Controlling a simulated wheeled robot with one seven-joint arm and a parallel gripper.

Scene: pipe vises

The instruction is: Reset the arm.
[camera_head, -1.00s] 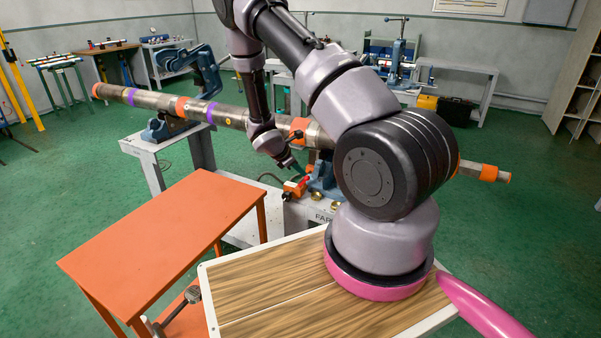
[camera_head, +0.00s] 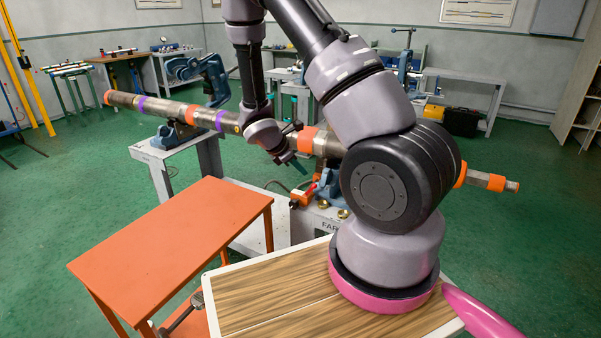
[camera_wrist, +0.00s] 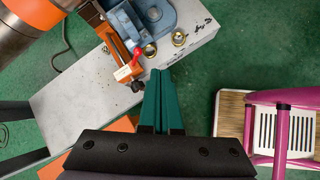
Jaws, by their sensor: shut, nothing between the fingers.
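My arm reaches forward from its pink-ringed base in the head view, with the forearm hanging down just in front of the long pipe (camera_head: 168,107). My gripper (camera_head: 302,172) points down toward the right and holds nothing. In the wrist view its green fingers (camera_wrist: 160,74) lie together, tips near the edge of the grey bench (camera_wrist: 72,105). The pipe, steel with orange and purple bands, lies across blue vises. Part of it is hidden behind my arm. A blue vise (camera_wrist: 158,14) shows beyond the fingertips; whether the gripper touches anything there is not clear.
An orange device with a red handle (camera_wrist: 135,57) and two brass fittings (camera_wrist: 178,38) sit by the vise. An orange table (camera_head: 170,230) stands at front left. A wooden-topped surface (camera_head: 270,300) lies around my arm's base. Green floor is open at left and right.

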